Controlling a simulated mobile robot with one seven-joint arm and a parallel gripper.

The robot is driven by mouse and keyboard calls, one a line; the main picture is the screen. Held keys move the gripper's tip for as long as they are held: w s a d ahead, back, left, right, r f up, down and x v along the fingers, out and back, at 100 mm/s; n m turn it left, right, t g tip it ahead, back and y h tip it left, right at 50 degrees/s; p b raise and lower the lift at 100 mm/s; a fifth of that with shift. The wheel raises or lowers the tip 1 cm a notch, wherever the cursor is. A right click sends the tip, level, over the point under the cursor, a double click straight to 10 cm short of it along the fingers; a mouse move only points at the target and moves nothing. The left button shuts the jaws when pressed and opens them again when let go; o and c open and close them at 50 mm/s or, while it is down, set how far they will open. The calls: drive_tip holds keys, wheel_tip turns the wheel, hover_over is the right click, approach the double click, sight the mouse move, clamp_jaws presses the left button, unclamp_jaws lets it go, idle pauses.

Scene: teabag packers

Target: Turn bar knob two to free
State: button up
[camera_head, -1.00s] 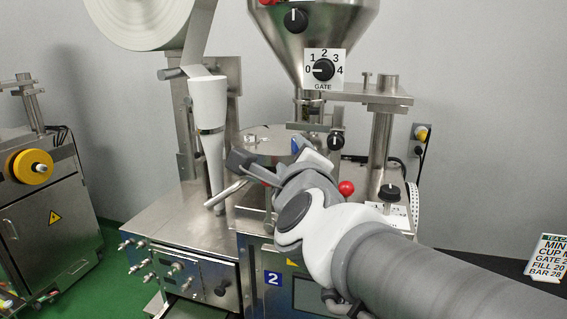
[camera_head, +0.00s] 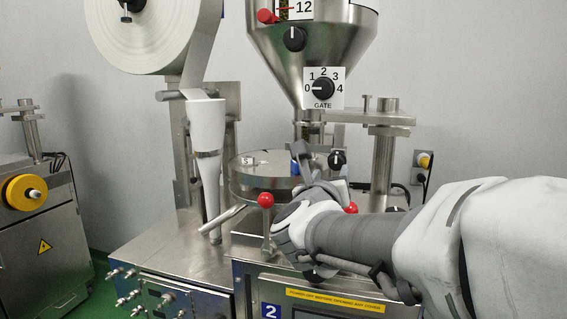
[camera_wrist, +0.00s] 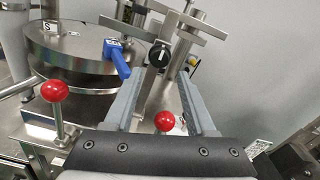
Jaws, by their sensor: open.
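A small black knob with a white mark (camera_head: 337,159) sits on the column under the hopper of machine 2. It also shows in the wrist view (camera_wrist: 159,55), beyond and between my fingertips. No label on it is readable, so I cannot tell if it is the bar knob. My gripper (camera_wrist: 162,82) is open and empty, its fingers pointing toward this knob without touching it. In the head view my gripper (camera_head: 309,166) is partly hidden by my wrist. Another black knob (camera_head: 396,209) is mostly hidden behind my arm.
Red ball handles (camera_head: 266,200) (camera_head: 350,208) stand near my wrist; one (camera_wrist: 165,121) lies between my fingers in the wrist view. A blue handle (camera_wrist: 117,58) is close to my left finger. The gate dial (camera_head: 323,88) points to 0. A round metal drum (camera_head: 262,178) stands left.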

sight(335, 162)
drive_tip(key=x, duration=0.9)
drive_tip(key=shift+f, duration=0.1)
clamp_jaws()
